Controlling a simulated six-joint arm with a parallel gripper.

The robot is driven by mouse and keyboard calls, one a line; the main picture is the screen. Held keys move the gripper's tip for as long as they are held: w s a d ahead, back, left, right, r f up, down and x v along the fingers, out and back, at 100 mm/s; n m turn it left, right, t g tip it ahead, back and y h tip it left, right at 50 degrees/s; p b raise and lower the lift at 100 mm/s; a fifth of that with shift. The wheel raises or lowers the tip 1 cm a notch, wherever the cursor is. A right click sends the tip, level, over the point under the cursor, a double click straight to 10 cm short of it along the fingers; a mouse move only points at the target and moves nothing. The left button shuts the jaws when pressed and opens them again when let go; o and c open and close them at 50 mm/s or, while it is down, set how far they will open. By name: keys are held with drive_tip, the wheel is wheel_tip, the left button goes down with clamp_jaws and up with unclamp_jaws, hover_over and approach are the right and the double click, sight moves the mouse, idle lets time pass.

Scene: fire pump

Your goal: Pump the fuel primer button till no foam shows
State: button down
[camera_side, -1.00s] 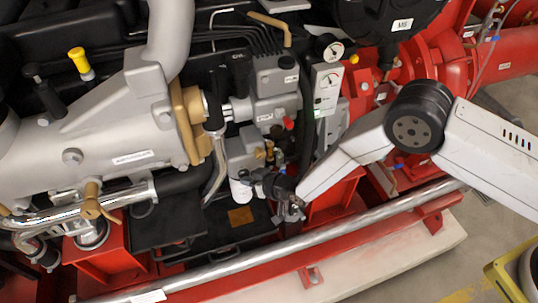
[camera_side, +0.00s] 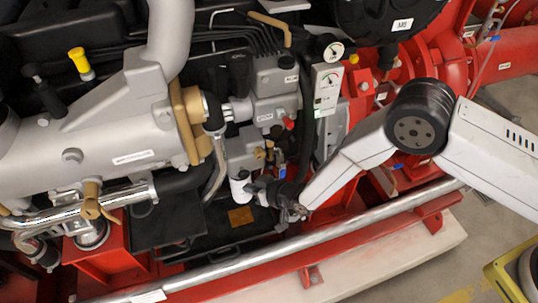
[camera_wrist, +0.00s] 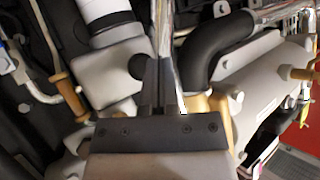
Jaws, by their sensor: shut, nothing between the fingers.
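My gripper (camera_side: 254,188) is shut and empty, low beside the grey fuel filter housing (camera_side: 242,152) and the white filter (camera_side: 239,190). In the wrist view my gripper (camera_wrist: 161,70) shows as two dark fingers together. A round black knob (camera_wrist: 141,68), which looks like the primer button, sits just left of the fingers on the grey housing (camera_wrist: 98,72). The fingers partly cover its right side, and I cannot tell whether they touch it. The white filter (camera_wrist: 95,10) with a black band stands at the top. I cannot make out any foam.
A steel rail (camera_side: 330,233) runs along the front below my arm. A bent metal pipe (camera_side: 217,172) stands left of the filter. A black hose (camera_wrist: 215,45) and tan fitting (camera_wrist: 62,88) flank the gripper. The dark tray (camera_side: 165,226) below is mostly bare.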

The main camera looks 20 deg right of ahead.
drive_tip(key=shift+s, duration=2.1)
drive_tip(key=shift+w+r, duration=0.1)
drive_tip(key=w+d+r+m+g+h, duration=0.1)
drive_tip(key=d+r+h, duration=0.2)
drive_tip(key=d+r, duration=0.55)
drive_tip(key=d+r+m+g+h, duration=0.15)
drive_tip(key=d+r, duration=0.45)
drive_tip(key=d, duration=0.6)
drive_tip(key=s+d+r+m+g+h, duration=0.1)
drive_tip(key=s+d+r+g, duration=0.1)
drive_tip(key=s+d+r, duration=0.2)
drive_tip(key=s+d+r+m+g+h, duration=0.1)
drive_tip(key=s+d+r, duration=0.3)
drive_tip(key=s+d, duration=0.7)
drive_tip(key=shift+s+d+g+h, duration=0.25)
drive_tip(key=shift+s+g+h, duration=0.3)
drive_tip(key=shift+s+g, duration=0.35)
drive_tip(key=shift+r, duration=0.1)
